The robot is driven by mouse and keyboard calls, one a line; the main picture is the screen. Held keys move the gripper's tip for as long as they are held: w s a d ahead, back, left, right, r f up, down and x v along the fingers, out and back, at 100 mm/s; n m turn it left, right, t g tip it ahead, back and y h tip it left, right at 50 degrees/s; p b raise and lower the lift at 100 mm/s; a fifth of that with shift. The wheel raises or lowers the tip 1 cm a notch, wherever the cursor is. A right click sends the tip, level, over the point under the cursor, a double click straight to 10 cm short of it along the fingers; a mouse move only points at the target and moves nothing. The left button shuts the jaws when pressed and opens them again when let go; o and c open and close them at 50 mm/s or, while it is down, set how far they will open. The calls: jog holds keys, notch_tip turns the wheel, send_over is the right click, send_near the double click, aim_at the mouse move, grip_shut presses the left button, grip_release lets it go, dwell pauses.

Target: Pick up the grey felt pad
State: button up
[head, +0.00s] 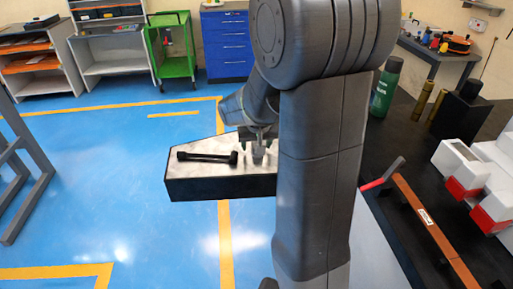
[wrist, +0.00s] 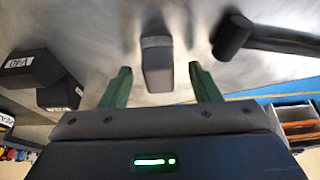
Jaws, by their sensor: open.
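The grey felt pad (wrist: 157,68) shows in the wrist view as a small grey block on a metal surface. In the head view it seems to be the small grey piece (head: 258,155) just below my gripper (head: 258,137), partly hidden by it. In the wrist view the two green fingers of my gripper (wrist: 160,78) are spread, one to each side of the pad in the picture. A gap shows between the pad and each finger. The gripper is open and holds nothing.
A black mallet (head: 205,157) lies beside the pad on the metal-topped surface (head: 190,175); its head (wrist: 231,38) is right of my fingers in the wrist view. Two black labelled blocks (wrist: 30,69) (wrist: 61,95) stand at the left there. A dark bench with a green bottle (head: 385,88) is at right.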

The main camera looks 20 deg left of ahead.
jog(key=shift+w+f, duration=0.1)
jog(key=shift+f, duration=0.1)
jog(key=c, duration=1.1)
jog(key=shift+o, duration=0.2)
notch_tip(320, 180, up, 10)
jog(key=shift+r, duration=0.1)
jog(key=o, duration=0.4)
jog(key=c, duration=0.3)
